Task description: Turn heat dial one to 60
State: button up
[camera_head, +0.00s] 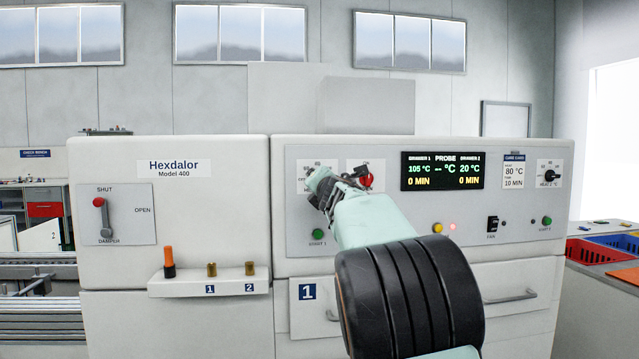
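A pale grey machine carries a dial plate (303,184) on the left of its right-hand panel, with small marks around its top. This is probably heat dial one. My gripper (322,184) is in front of the plate and hides the knob and most of the marks. I cannot tell whether the gripper touches the knob, or whether its fingers are open or shut. The display (442,171) reads 105 °C and 0 MIN for drawer 1, and 20 °C and 0 MIN for drawer 2.
A red knob (367,181) is just right of my gripper. The heat 2 dial (548,173) is at the far right. A green start button (318,235) sits below the gripper. A damper lever (102,217) and a small shelf (209,287) with plugs are left. Drawer handles stick out below.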

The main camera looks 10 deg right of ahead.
jog(key=o, duration=1.2)
jog(key=shift+c, duration=0.2)
jog(key=s, duration=1.2)
